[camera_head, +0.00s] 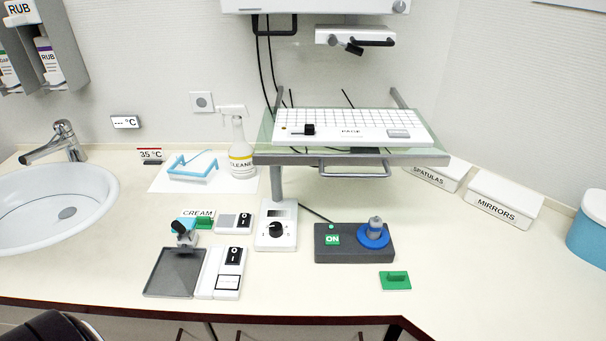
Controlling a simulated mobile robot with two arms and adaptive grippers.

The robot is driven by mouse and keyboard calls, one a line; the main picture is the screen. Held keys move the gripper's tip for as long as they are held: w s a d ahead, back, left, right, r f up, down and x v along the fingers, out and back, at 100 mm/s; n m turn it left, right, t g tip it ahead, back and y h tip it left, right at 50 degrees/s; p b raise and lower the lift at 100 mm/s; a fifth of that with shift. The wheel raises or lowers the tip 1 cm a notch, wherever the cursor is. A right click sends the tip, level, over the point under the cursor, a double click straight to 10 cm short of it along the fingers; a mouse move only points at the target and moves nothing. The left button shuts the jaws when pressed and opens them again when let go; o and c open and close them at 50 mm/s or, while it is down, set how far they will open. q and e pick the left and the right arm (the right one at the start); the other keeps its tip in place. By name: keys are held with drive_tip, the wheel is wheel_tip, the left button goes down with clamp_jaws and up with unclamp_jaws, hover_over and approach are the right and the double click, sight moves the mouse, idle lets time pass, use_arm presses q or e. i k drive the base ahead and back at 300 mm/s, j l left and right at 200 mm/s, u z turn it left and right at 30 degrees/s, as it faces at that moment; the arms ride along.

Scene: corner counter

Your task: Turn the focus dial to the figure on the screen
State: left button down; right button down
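A white control box (277,240) stands on the counter below the raised shelf. It carries a black round dial (276,230) with small marks around it, too small to read surely. A small dark screen (283,212) sits above the dial; I cannot read a figure on it. No label reading focus can be made out.
A glass shelf with a keyboard (352,127) overhangs behind the boxes. A grey tray (174,272) and white switch boxes (229,270) lie to the left.

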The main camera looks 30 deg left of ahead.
sight(275, 227)
drive_tip(key=u, duration=1.15)
